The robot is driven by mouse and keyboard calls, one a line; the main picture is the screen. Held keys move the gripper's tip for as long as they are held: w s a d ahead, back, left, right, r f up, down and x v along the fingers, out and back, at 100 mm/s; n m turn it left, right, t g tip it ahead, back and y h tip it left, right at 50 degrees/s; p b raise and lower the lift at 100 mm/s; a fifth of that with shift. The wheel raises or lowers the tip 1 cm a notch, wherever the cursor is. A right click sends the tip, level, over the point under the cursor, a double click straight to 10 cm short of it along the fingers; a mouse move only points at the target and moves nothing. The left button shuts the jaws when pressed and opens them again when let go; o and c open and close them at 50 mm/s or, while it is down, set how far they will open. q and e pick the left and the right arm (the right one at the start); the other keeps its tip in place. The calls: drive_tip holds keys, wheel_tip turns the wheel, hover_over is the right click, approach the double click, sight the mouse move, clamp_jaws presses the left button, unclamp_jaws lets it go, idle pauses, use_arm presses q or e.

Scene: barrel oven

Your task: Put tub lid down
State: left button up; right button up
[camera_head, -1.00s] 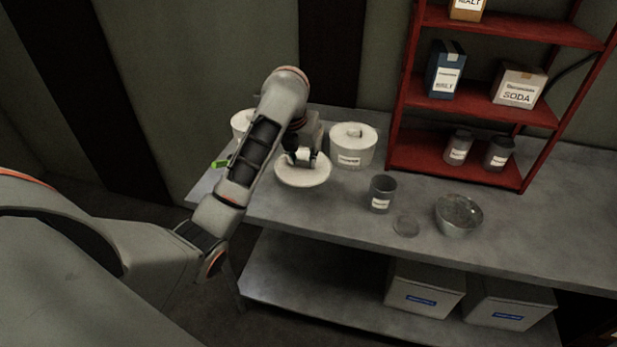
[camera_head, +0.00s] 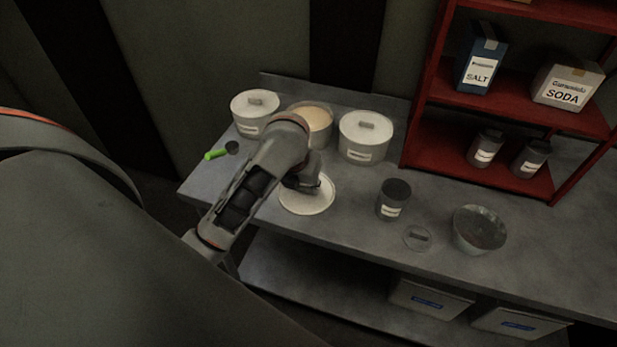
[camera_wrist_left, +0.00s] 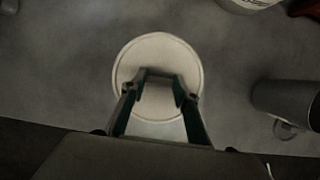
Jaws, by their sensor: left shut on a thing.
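The tub lid (camera_head: 309,202) is a round white disc low over the front part of the grey counter, or on it; I cannot tell if it touches. It also shows in the left wrist view (camera_wrist_left: 157,57). My left gripper (camera_head: 312,188) is over the lid, its two fingers (camera_wrist_left: 158,90) shut on the lid's handle, which they partly hide. The open tub (camera_head: 318,124) stands behind, showing pale tan contents. My right gripper is not in view.
Lidded white tubs stand left (camera_head: 255,112) and right (camera_head: 365,138) of the open tub. A grey canister (camera_head: 393,200), a small clear lid (camera_head: 417,238) and a bowl (camera_head: 479,230) are right of the lid. A green-handled tool (camera_head: 216,155) lies left. A red shelf (camera_head: 480,179) stands back right.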

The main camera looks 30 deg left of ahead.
use_arm(q)
drive_tip(key=shift+s+d+r, duration=0.15)
drive_tip(key=shift+s, duration=0.1)
drive_tip(key=o, duration=1)
drive_tip(key=shift+f, duration=0.2)
drive_tip(key=shift+c, duration=0.2)
drive_tip(key=shift+r, duration=0.1)
